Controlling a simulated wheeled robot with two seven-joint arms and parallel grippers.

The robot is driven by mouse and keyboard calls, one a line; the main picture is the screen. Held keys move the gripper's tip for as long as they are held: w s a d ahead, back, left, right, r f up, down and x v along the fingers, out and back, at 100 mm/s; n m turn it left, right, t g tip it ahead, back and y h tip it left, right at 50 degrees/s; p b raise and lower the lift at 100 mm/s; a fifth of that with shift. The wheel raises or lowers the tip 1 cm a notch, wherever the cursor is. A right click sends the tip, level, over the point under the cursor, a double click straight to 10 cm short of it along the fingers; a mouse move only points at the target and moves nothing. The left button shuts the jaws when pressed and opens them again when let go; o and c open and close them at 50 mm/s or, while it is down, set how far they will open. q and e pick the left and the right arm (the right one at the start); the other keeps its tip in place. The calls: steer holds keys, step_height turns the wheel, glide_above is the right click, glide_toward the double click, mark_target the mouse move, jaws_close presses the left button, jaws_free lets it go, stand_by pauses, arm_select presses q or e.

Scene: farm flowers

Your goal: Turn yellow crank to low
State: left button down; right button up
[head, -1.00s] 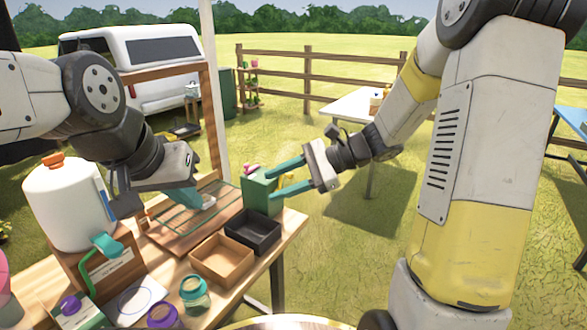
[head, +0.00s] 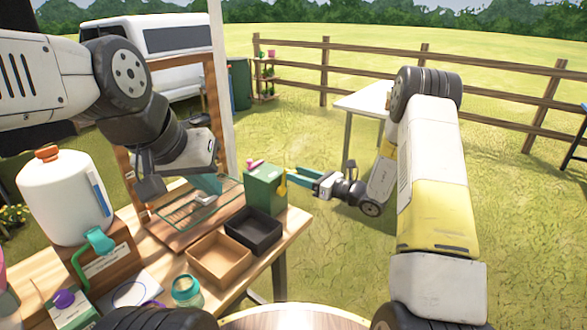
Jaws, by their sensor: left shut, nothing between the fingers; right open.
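The green box (head: 262,192) stands at the back right of the wooden table. The small yellow crank (head: 282,189) is on its right side; its exact setting is too small to read. My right gripper (head: 289,176) is open, its two teal fingers pointing left toward the crank from just right of the box. I cannot tell whether a finger touches the crank. My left gripper (head: 207,188) is shut and empty, pointing down over the glass-edged tray (head: 175,235) left of the box. Its fingertips are partly hard to make out.
A black tray (head: 253,243) and a brown tray (head: 218,283) sit in front of the box. A white dispenser (head: 62,200) and jars, such as the teal-lidded jar (head: 187,292), stand at left.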

steer(key=shift+x, duration=1.2)
jaws_close()
stand_by(0.6)
